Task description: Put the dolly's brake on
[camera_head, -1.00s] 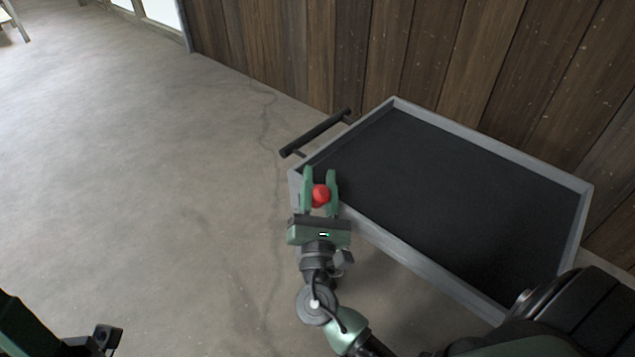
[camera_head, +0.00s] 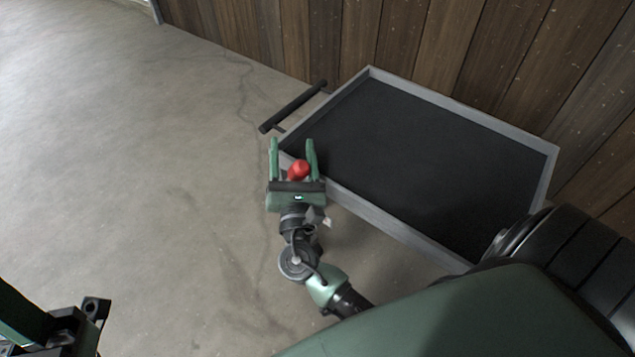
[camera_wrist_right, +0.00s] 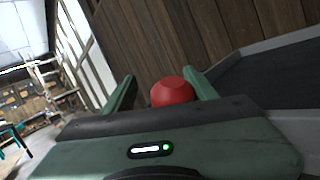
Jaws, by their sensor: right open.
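The dolly (camera_head: 395,232) has a grey rim, a dark flat bed and a black push handle (camera_head: 293,106) at its left end. A red ball-shaped knob (camera_head: 299,169) shows at the dolly's near left corner; what it sits on is hidden. My right gripper (camera_head: 293,146) is open, with its green fingers on either side of the knob. In the right wrist view the knob (camera_wrist_right: 172,91) stands between the fingers, nearer the right one, with no clear contact. My left gripper (camera_head: 92,318) is partly in view at the lower left; its jaws are not clear.
A wooden plank wall (camera_head: 420,45) stands close behind the dolly. The concrete floor (camera_head: 120,150) to the left is clear. The dolly's bed is empty. In the right wrist view a wooden rack (camera_wrist_right: 50,85) stands far off at the left.

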